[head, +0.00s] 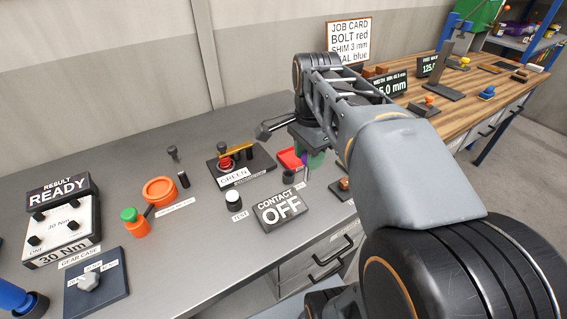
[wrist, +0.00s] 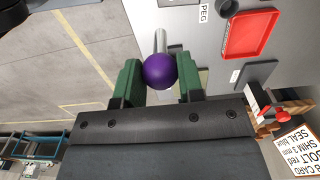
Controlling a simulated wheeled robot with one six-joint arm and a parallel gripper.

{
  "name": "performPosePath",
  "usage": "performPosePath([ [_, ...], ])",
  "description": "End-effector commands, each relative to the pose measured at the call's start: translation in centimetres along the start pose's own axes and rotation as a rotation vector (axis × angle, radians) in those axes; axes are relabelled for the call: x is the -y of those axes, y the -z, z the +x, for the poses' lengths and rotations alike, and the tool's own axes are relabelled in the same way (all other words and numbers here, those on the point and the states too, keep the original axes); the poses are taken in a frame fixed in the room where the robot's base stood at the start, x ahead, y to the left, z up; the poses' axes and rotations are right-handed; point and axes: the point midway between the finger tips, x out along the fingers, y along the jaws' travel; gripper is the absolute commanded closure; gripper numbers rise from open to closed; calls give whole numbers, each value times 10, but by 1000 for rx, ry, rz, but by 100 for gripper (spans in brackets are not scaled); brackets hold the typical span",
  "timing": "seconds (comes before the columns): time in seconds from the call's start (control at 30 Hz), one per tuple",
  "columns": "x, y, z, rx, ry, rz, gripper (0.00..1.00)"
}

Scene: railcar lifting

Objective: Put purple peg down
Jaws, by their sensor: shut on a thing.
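The purple peg (wrist: 160,71) has a round purple knob and a pale metal shaft, seen in the wrist view. My gripper (wrist: 158,82) is shut on the knob, with a green finger on each side. In the wrist view the shaft points away from my gripper, past the fingertips. In the head view my gripper (head: 308,165) is over the grey bench near the red tray (head: 291,158), and the arm hides most of the peg. I cannot tell whether the shaft tip touches anything.
The red tray also shows in the wrist view (wrist: 252,36), beside a dark ring (wrist: 227,6) and a PEG label (wrist: 204,12). The grey bench (head: 190,230) carries a CONTACT OFF sign (head: 281,210) and a GREEN fixture (head: 240,167). A wooden bench (head: 455,85) stands at the right.

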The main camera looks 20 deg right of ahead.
Motion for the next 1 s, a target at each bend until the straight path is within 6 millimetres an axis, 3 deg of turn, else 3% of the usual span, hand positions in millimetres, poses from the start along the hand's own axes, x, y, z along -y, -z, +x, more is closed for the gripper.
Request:
performPosePath([
  [0.3, 75, 18, 33, 2, -5, -3, 90],
  [0.4, 90, 22, 52, 2, -4, -2, 90],
  [0.6, 110, 29, 76, 0, -1, 1, 90],
  [0.87, 120, 32, 89, 0, -1, 2, 90],
  [1.0, 125, 33, 107, 1, -3, 3, 90],
])
